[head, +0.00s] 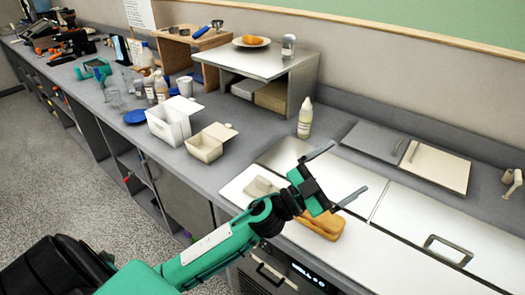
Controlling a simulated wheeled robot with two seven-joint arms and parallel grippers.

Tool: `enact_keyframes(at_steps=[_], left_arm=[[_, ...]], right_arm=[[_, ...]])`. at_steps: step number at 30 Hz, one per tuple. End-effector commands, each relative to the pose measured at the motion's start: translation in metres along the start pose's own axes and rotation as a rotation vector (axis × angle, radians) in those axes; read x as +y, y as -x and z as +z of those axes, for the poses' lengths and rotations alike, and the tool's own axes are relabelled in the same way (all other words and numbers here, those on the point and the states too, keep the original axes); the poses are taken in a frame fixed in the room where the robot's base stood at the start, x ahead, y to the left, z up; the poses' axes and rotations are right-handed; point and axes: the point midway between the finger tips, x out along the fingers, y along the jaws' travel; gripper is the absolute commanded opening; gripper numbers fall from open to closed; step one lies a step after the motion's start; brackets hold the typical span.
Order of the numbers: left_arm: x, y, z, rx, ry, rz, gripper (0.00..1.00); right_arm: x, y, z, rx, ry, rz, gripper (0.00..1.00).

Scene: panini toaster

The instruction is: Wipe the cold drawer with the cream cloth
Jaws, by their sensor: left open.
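My left gripper (346,169) reaches in from the lower left and is open, its fingers spread above the counter with nothing between them. A small pale cream block-like thing (259,187), perhaps the folded cream cloth, lies on a white board (236,188) just left of the gripper. A brown bread piece (322,224) lies below the gripper, partly hidden by it. Under the counter edge is a dark front with a handle (270,277) and a lit display. I cannot tell whether this is the cold drawer. My right gripper is out of view.
A white bottle (305,118) stands behind the gripper. White lid panels (450,240), one with a metal handle, cover the right side. A cream lid (435,167) lies at the back. Open cartons (208,143) and a shelf (258,62) stand farther left and back.

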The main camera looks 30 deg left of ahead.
Motion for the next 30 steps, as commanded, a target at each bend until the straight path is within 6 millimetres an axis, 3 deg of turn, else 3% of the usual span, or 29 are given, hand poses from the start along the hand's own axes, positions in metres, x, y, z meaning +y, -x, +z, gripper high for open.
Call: enact_keyframes(at_steps=[3, 7, 12, 15, 20, 24, 30], left_arm=[[0.021, -0.017, -0.013, 0.106, -0.067, 0.231, 0.98], [0.046, -0.02, -0.01, 0.141, -0.133, 0.505, 0.98], [0.06, -0.007, 0.018, 0.048, -0.219, 0.864, 0.98], [0.053, 0.007, 0.044, -0.083, -0.266, 1.056, 0.98], [0.013, 0.036, 0.087, -0.398, -0.331, 1.301, 0.98], [-0.047, 0.066, 0.114, -0.763, -0.364, 1.424, 0.98], [-0.134, 0.103, 0.121, -1.248, -0.362, 1.437, 0.98]], right_arm=[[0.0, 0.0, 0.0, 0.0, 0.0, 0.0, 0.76], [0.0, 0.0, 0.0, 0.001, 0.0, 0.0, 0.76], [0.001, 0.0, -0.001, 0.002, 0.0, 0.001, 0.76], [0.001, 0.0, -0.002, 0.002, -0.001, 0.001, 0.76], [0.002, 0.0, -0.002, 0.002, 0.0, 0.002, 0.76], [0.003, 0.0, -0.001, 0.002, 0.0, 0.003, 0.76], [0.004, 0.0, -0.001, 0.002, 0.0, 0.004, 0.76]])
